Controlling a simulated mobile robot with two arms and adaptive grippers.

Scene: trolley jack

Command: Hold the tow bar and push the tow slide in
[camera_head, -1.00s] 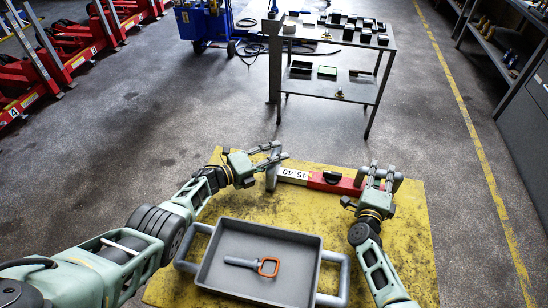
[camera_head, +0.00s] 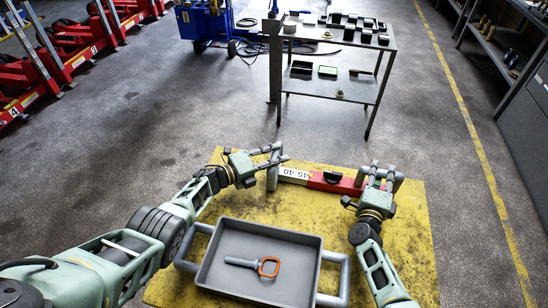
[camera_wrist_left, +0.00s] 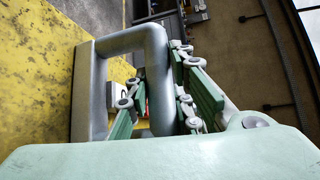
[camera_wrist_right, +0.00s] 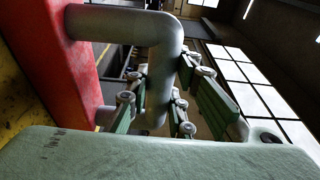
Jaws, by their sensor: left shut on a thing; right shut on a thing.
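The tow bar's red body (camera_head: 335,182) lies across the far part of the yellow platform, with a black part on top. A white scaled section, the tow slide (camera_head: 293,175), shows numbers 45 and 40 and meets the red body at its left end. My left gripper (camera_head: 276,153) is shut on the grey handle (camera_wrist_left: 157,85) at the slide's outer end. My right gripper (camera_head: 380,175) is shut on the grey handle (camera_wrist_right: 160,65) standing on the red body. The fingers partly hide both handles.
A grey tray (camera_head: 222,270) with side handles stands at the near part of the yellow platform (camera_head: 405,240). A grey pin with an orange loop (camera_head: 268,267) lies in it. A metal workbench (camera_head: 330,75) stands beyond, with clear floor between.

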